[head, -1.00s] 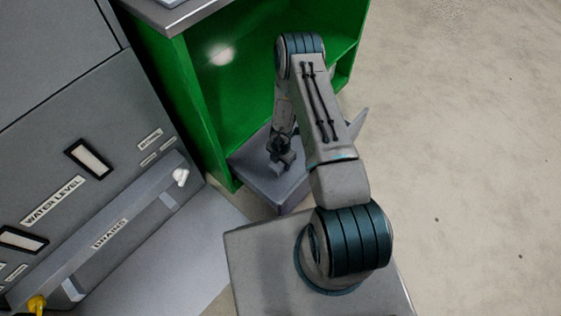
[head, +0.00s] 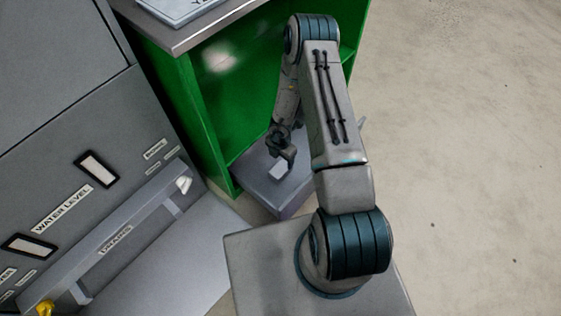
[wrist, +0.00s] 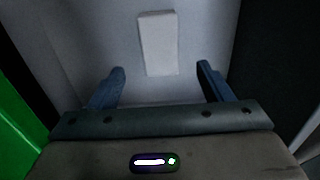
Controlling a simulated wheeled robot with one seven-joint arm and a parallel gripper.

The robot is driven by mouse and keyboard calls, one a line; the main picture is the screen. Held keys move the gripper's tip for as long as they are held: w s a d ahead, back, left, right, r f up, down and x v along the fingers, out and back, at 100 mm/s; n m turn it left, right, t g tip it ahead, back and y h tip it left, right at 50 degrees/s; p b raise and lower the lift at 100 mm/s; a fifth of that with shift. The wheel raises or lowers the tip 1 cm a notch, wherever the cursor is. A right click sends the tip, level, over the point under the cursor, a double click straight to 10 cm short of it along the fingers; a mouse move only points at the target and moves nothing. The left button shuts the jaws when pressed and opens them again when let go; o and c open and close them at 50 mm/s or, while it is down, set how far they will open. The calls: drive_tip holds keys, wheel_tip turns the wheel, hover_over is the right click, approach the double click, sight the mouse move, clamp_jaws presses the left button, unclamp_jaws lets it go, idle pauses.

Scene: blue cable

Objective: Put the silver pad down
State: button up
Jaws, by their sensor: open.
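The silver pad (wrist: 157,42) is a small pale rectangular block. It rests on a grey surface just beyond my fingertips in the wrist view. In the head view the pad (head: 277,173) sits on top of a low grey box (head: 285,201) at the foot of the green cabinet. My gripper (wrist: 161,70) is open and empty, with one finger on each side of the pad's line and a gap to both. In the head view my gripper (head: 285,157) is just above and behind the pad, partly dark and small.
The open green cabinet (head: 215,85) with a grey top (head: 190,30) stands behind the box. A grey machine (head: 60,130) with a long handle (head: 115,240) is on the left. Bare floor (head: 460,150) is free on the right.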

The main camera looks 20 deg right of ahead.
drive_tip(key=shift+r+p, duration=0.3)
drive_tip(key=shift+r, duration=1.05)
